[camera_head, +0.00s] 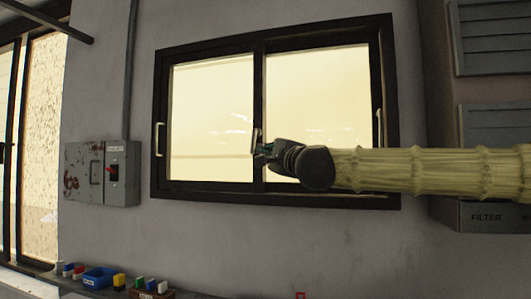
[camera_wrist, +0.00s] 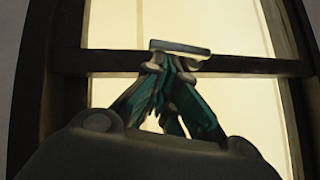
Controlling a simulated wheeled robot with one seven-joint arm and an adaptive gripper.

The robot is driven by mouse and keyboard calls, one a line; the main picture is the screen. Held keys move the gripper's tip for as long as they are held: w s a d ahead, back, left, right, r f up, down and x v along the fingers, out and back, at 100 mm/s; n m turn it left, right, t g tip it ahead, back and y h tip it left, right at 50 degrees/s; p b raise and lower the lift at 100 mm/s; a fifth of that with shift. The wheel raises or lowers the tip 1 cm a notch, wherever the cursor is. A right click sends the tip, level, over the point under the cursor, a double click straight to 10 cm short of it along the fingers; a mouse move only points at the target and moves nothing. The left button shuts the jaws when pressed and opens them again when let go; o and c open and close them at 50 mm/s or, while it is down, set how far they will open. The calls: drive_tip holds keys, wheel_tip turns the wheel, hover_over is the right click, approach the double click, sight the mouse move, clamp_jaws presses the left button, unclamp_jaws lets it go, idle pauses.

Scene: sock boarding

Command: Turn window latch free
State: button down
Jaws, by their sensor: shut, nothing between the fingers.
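The window (camera_head: 275,28) has a dark frame and two bright panes. Its pale latch (camera_head: 257,136) sits on the middle upright and looks roughly in line with it. In the wrist view the latch (camera_wrist: 180,47) is a light bar lying along the dark upright (camera_wrist: 240,64), which runs across the picture. My gripper (camera_head: 264,151) reaches in from the right, at the latch's lower part. In the wrist view its teal fingers (camera_wrist: 172,68) come together just below the bar, shut and empty. The fingertips overlap the latch's base; whether they touch it I cannot tell.
Pale handles stand on the left frame side (camera_head: 159,139) and the right one (camera_head: 379,127). A grey switch box (camera_head: 124,180) hangs on the wall to the left. A blue bin (camera_head: 99,277) and small coloured items line the ledge below. Grey louvred panels (camera_head: 492,40) are at right.

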drive_tip(key=w+d+b+v, duration=0.1)
drive_tip(key=d+b+v, duration=0.1)
drive_tip(key=v, duration=1)
drive_tip(key=shift+s+d+r+b, duration=0.15)
drive_tip(key=shift+s+d+b, duration=0.2)
drive_tip(key=shift+d+b, duration=0.15)
drive_tip(key=shift+a+r, duration=0.1)
drive_tip(key=r+n+g+p, duration=0.1)
drive_tip(key=p, duration=0.4)
drive_tip(key=d+r+n+g+p, duration=0.1)
drive_tip(key=r+p, duration=0.1)
drive_tip(key=p, duration=0.4)
drive_tip(key=shift+s+d+r, duration=0.1)
drive_tip(key=shift+s+r, duration=0.05)
drive_tip(key=shift+s, duration=0.1)
